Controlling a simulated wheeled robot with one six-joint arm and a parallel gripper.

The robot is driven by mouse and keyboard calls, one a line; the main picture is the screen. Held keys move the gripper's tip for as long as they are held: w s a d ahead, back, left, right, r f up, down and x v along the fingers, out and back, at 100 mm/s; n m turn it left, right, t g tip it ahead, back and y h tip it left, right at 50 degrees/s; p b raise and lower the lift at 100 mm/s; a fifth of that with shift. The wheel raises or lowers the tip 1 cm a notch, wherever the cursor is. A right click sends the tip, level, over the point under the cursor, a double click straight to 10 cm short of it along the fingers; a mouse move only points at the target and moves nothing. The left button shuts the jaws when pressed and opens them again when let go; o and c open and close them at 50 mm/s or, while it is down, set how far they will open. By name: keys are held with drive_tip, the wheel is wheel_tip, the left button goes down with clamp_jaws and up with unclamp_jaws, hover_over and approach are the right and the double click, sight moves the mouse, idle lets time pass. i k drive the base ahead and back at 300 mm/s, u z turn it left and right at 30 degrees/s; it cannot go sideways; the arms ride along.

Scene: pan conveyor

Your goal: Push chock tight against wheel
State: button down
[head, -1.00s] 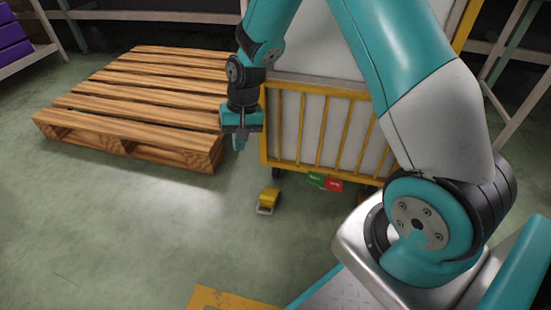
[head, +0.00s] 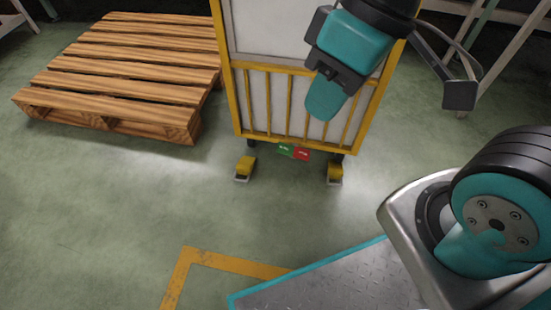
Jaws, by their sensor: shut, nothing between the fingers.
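Two yellow chocks with light metal ends rest on the floor at the near side of a yellow-framed cart (head: 262,143). The left chock (head: 246,166) is just in front of the cart's left wheel (head: 251,143). The right chock (head: 335,170) is just in front of the right wheel (head: 338,157). I cannot tell whether either chock touches its wheel. My gripper (head: 322,105) is shut and empty, its teal fingers pointing down. It is in front of the cart's lower bars in the picture, well above the floor and apart from both chocks.
A green and red label (head: 294,151) is on the cart's lower edge. A wooden pallet (head: 130,70) lies to the left. Yellow floor marking (head: 215,260) runs in front. The floor between the chocks and my base is clear.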

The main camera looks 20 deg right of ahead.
sight(245, 166)
drive_tip(key=z, duration=1.4)
drive_tip(key=i, duration=0.5)
drive_tip(key=u, duration=2.7)
